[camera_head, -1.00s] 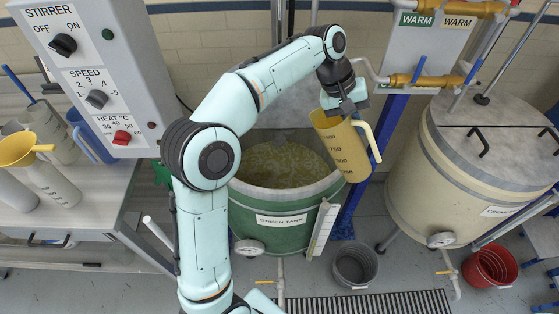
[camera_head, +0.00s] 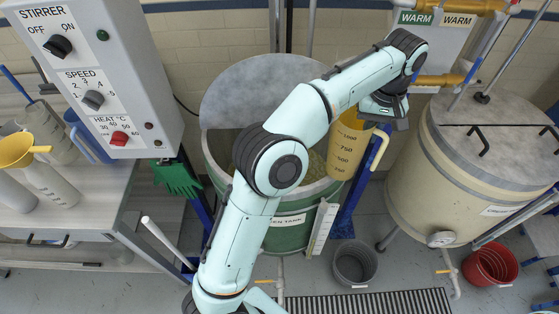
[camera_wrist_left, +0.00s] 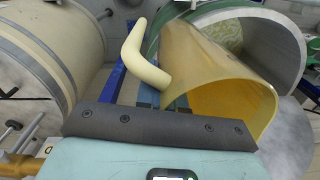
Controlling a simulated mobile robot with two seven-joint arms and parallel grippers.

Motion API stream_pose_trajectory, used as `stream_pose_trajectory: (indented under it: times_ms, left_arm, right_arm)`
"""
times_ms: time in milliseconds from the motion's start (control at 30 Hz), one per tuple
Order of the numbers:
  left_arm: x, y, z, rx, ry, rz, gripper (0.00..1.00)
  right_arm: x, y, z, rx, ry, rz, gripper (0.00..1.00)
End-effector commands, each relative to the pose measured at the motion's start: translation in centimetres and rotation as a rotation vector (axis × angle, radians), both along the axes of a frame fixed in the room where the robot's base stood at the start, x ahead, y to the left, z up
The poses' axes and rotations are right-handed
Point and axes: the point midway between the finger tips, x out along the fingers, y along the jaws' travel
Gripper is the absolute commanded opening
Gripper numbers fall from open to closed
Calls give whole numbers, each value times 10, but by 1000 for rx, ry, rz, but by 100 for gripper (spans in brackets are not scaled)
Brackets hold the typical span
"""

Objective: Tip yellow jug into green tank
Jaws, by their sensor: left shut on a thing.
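The yellow jug (camera_head: 350,145) has dark volume marks and a pale handle. My left gripper (camera_head: 383,110) is shut on it and holds it, nearly upright with a slight tilt, at the right rim of the green tank. The jug (camera_wrist_left: 215,75) also shows in the left wrist view, its mouth towards the camera. The green tank (camera_head: 290,236) stands open at the centre, its grey lid raised behind. My left arm hides much of its mouth; a patterned yellowish content shows inside. My right gripper is not in view.
A cream tank (camera_head: 440,190) with a closed lid stands at the right. A grey bucket (camera_head: 355,263) and a red bucket (camera_head: 490,264) are on the floor. A control box (camera_head: 95,75) and a side table (camera_head: 95,205) with jugs and a yellow funnel (camera_head: 18,150) are at the left.

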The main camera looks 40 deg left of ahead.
Motion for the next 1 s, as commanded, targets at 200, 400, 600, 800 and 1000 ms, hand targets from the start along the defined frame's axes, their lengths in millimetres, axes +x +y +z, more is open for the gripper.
stream_pose_trajectory:
  times_ms: [200,400,600,800,1000]
  left_arm:
    - [0,-1,22,-1,-4,-1,0]
    - [1,-1,40,-2,-3,-1,0]
    - [0,0,46,-1,-2,-1,0]
    - [0,0,46,-2,-1,-1,0]
    - [0,0,46,-2,-1,-1,0]
  right_arm:
    - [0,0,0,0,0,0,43]
    - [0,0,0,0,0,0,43]
    - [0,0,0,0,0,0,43]
    - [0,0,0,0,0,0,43]
    - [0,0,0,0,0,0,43]
